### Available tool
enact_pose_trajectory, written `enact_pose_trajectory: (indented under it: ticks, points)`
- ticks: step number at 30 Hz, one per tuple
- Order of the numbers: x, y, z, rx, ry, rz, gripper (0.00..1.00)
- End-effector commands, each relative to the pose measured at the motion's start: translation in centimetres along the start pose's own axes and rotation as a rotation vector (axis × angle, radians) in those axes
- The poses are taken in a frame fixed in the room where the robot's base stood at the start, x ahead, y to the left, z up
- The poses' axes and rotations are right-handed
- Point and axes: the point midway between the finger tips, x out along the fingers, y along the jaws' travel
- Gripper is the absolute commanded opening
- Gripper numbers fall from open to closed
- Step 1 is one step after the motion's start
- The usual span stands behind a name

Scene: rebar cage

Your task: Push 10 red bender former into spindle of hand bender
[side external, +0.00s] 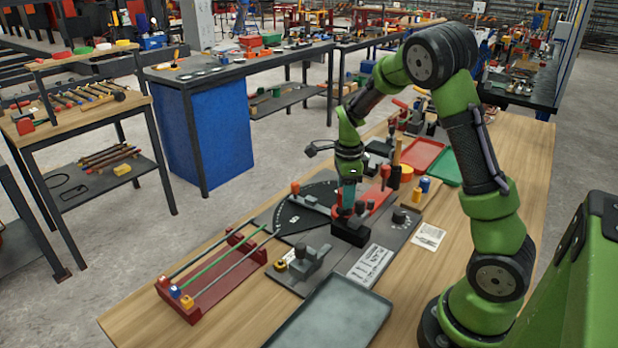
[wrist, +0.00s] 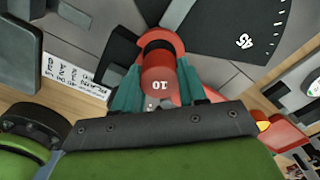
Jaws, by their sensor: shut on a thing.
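The red former marked 10 (wrist: 158,84) is between the teal fingers of my gripper (wrist: 160,92) in the wrist view. My gripper is shut on it. Just beyond it is a red rounded part (wrist: 163,38) of the hand bender, with a dark opening or shadow between them. I cannot tell whether the former sits on the spindle, which is hidden. In the side view my gripper (side external: 347,208) points down over the hand bender (side external: 381,243), close above its black block (side external: 350,235). The former is not clearly visible there.
The bender's black angle plate (side external: 303,212) lies left of my gripper. A wooden stand with blue and yellow formers (side external: 424,186) is at the right. A red rack with rods (side external: 215,288) and a grey tray (side external: 335,313) are in front. Red and green trays (side external: 445,167) lie behind.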

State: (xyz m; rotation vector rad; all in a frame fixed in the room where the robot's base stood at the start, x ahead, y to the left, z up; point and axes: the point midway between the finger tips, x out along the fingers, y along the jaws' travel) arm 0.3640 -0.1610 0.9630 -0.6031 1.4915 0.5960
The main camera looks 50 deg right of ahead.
Motion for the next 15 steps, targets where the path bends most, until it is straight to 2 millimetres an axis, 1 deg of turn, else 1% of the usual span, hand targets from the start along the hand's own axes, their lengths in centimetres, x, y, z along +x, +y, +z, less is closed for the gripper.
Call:
enact_pose_trajectory:
  ticks: [15]
  points:
    - [1.3,0.0,0.0,0.0,0.0,0.0,0.0]
